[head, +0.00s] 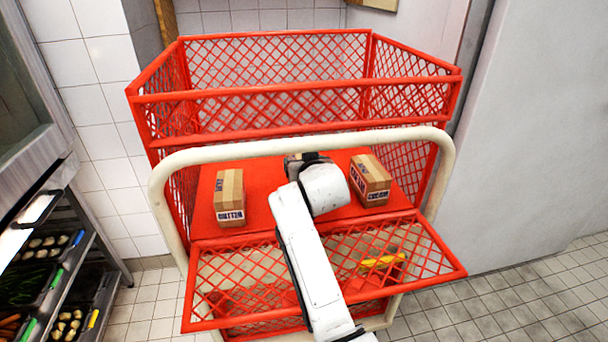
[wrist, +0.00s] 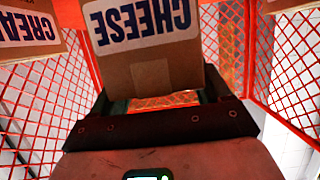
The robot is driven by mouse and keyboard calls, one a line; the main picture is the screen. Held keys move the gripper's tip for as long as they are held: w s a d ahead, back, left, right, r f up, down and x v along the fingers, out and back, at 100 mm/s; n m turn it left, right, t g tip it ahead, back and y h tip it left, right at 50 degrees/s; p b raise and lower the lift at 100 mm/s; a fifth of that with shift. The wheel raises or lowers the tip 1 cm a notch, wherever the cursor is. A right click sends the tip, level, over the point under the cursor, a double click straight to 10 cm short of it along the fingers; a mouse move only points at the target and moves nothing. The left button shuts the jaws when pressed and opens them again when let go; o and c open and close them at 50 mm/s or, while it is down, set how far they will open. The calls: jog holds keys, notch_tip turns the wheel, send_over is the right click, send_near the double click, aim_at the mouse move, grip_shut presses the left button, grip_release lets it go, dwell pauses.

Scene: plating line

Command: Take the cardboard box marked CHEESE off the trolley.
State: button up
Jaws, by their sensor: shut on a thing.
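The cardboard box marked CHEESE (wrist: 150,72) fills the upper middle of the wrist view, its blue-on-white label upside down there. My gripper (wrist: 165,100) is shut on this box, with a dark finger at either side of its near end. In the head view my gripper (head: 308,160) is over the red shelf of the trolley (head: 250,150), between two other boxes. My arm hides most of the held box there. I cannot tell whether the box touches the shelf or is clear of it.
Mesh walls enclose the back and sides. The front mesh flap (head: 215,290) is folded down.

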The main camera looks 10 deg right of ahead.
notch_tip(320, 180, up, 3)
jog(key=shift+f, duration=0.1)
jog(key=s+r+p, duration=0.1)
jog(key=s+p, duration=0.2)
jog(key=s, duration=1.5)
jog(key=shift+r, duration=0.25)
jog(key=shift+s, duration=0.1)
jog(key=s+p, duration=0.2)
jog(key=s, duration=1)
